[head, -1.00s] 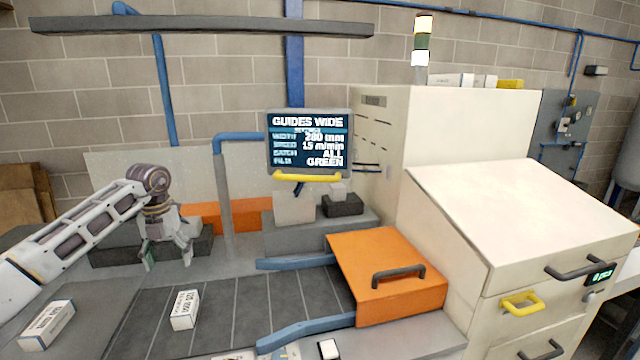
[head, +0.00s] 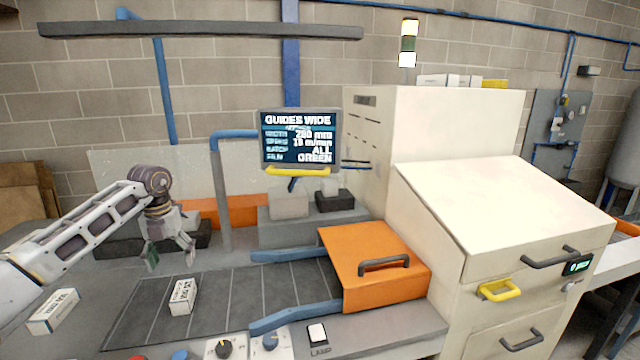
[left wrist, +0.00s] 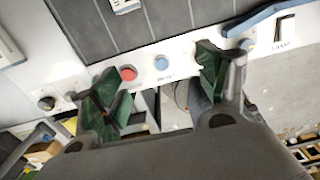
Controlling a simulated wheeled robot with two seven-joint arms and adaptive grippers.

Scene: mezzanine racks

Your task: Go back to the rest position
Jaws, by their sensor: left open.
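My left gripper (head: 170,256) is open and empty in the head view, held up at the left end of the dark conveyor belt (head: 235,290). Its arm comes in from the left edge. In the left wrist view its two green-padded fingers (left wrist: 160,92) are spread apart. Behind them lies the control strip with a red button (left wrist: 128,73) and a blue button (left wrist: 162,63). My right gripper is in neither view.
A white carton (head: 183,296) lies on the belt and another carton (head: 54,312) lies to its left. Blue guide rails (head: 295,316) lead to an orange hood (head: 375,265) beside a cream machine (head: 500,215). A screen (head: 299,138) reads GUIDES WIDE.

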